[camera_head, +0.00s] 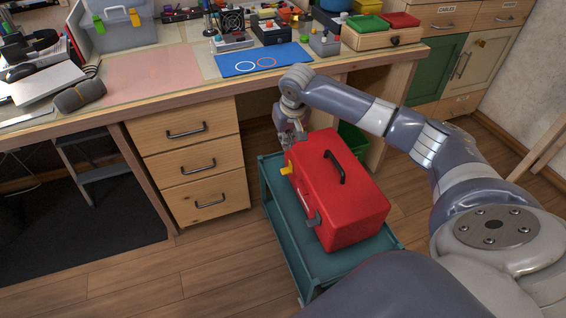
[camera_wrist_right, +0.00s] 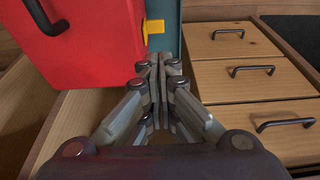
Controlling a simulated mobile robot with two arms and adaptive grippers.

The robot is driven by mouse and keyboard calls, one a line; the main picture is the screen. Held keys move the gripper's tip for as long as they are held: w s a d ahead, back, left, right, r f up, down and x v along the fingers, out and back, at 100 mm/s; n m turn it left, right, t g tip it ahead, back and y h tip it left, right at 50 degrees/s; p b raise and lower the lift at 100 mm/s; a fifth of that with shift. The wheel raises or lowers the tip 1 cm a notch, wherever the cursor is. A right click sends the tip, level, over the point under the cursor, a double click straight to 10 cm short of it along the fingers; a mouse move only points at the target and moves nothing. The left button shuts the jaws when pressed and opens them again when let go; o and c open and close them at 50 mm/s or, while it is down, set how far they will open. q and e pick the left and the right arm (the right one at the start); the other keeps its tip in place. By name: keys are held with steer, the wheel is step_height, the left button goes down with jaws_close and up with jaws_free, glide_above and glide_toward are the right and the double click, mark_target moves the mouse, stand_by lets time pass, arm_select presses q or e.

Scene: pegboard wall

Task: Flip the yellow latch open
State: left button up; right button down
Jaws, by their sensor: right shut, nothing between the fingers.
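The red toolbox (camera_head: 335,190) sits on a teal cart (camera_head: 290,235) with its black handle (camera_head: 335,167) on top. The yellow latch (camera_head: 286,170) is on the toolbox's left long side, near its far end, and sticks out a little. It also shows in the wrist view (camera_wrist_right: 154,27). I cannot tell whether the latch is open. My right gripper (camera_head: 291,147) is just beyond the far end of the toolbox. In the wrist view its fingers (camera_wrist_right: 158,62) are together and empty, with the latch just past their tips. Contact is not clear. My left gripper is out of view.
A dark grey latch (camera_head: 314,221) is on the same toolbox side, nearer me. The wooden workbench (camera_head: 250,87) and its drawers (camera_head: 195,165) stand behind and left of the cart. The floor left of the cart is clear.

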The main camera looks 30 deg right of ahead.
steer(key=b, duration=0.3)
glide_above(283, 169)
step_height(283, 169, down, 8)
steer(key=shift+f, duration=0.25)
step_height(283, 169, down, 2)
steer(key=shift+s+f, duration=0.1)
steer(key=shift+f, duration=0.15)
steer(key=shift+f+b, duration=0.4)
steer(key=shift+f, duration=0.3)
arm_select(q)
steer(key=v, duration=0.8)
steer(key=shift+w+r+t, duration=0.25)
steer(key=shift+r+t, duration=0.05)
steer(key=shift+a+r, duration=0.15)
